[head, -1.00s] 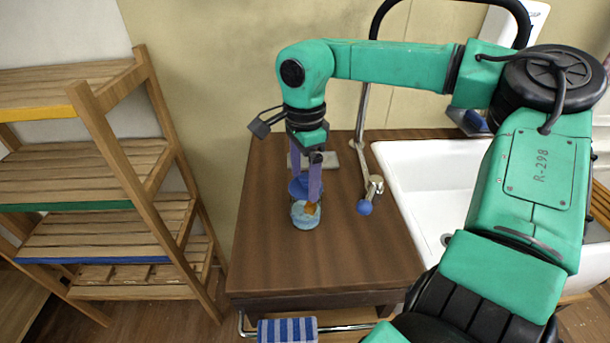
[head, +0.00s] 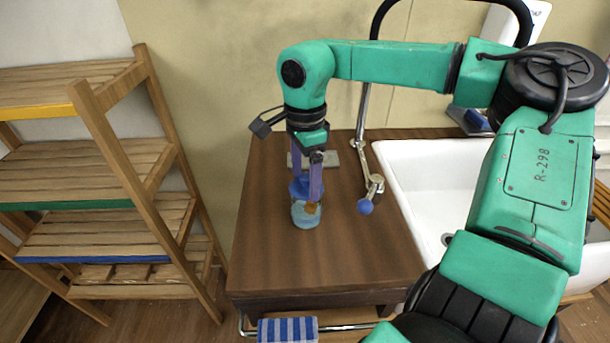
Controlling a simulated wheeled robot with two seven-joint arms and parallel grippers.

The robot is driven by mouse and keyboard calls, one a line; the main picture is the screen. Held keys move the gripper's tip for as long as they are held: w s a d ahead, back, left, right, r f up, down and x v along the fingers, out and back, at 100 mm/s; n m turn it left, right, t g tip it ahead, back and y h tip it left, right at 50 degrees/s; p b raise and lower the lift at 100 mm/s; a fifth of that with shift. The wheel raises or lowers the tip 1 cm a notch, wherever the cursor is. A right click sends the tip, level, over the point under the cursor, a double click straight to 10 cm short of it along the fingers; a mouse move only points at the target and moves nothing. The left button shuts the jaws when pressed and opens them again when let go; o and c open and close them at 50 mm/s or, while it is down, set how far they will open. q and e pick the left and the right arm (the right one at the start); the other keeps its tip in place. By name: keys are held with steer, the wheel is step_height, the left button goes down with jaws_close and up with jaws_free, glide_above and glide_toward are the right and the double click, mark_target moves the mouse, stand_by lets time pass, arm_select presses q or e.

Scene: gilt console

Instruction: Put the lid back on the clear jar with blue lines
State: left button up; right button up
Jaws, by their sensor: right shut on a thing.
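The clear jar (head: 306,217) has a bluish tint and something orange-brown inside. It stands upright on the brown wooden counter, left of the tap. My right gripper (head: 307,196) points down directly over the jar and is shut on the blue lid (head: 299,187). The lid is at the jar's mouth, partly hidden by the purple fingers. I cannot tell whether the lid touches the rim. My left gripper does not show.
A metal tap part with a blue knob (head: 365,206) stands close on the right. The white sink (head: 430,190) is beyond it. A pale flat item (head: 332,158) lies behind the jar. A wooden shelf (head: 95,180) is at left. The counter's front (head: 310,265) is clear.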

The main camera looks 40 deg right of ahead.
stand_by(0.4)
steer(key=o, duration=1.1)
steer(key=shift+r+p, duration=2.8)
steer(key=shift+r, duration=0.75)
jaws_close()
steer(key=shift+f, duration=0.25)
